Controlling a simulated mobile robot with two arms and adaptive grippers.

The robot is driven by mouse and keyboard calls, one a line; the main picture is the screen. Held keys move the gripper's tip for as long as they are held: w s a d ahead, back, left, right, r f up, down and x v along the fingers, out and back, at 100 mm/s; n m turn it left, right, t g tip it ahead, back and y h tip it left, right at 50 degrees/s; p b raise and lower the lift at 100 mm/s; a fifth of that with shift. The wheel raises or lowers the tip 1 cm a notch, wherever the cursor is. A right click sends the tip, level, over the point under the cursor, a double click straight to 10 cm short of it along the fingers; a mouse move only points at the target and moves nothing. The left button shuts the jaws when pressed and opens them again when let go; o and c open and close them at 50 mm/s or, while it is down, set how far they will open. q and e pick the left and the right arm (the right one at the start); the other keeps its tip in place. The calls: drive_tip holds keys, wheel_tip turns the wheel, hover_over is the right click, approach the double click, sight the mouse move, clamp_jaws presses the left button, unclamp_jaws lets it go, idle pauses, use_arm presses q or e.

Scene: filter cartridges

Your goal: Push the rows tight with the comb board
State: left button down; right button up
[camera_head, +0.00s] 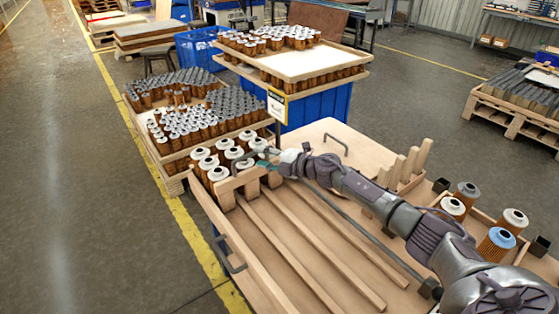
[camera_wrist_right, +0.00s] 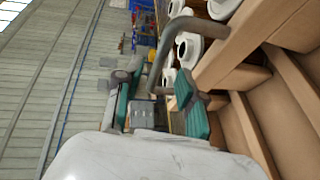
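The wooden comb board (camera_head: 247,179) stands across the near end of the white-capped filter cartridges (camera_head: 207,162), its teeth pointing down between the tray's slats. A grey bar handle (camera_wrist_right: 165,45) rises from the board. My right gripper (camera_head: 268,158) is at this handle, and its two green-padded fingers (camera_wrist_right: 160,102) are spread apart in the right wrist view. The handle's near end reaches toward the gap between them; I see no pad clearly closed on it. The wooden tray (camera_head: 268,258) has long slats and bare lanes nearer to me. My left gripper is out of view.
Several loose cartridges (camera_head: 496,243) stand in a compartment at the right. Upright wooden posts (camera_head: 411,161) stand behind my right arm. Crates of cartridges (camera_head: 181,107) and a blue bin (camera_head: 320,105) stand beyond the tray. Clear floor lies left of the yellow line.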

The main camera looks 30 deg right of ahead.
drive_tip(key=v, duration=0.7)
drive_tip(key=shift+s+r, duration=0.15)
drive_tip(key=shift+s, duration=0.1)
drive_tip(key=shift+d, duration=0.1)
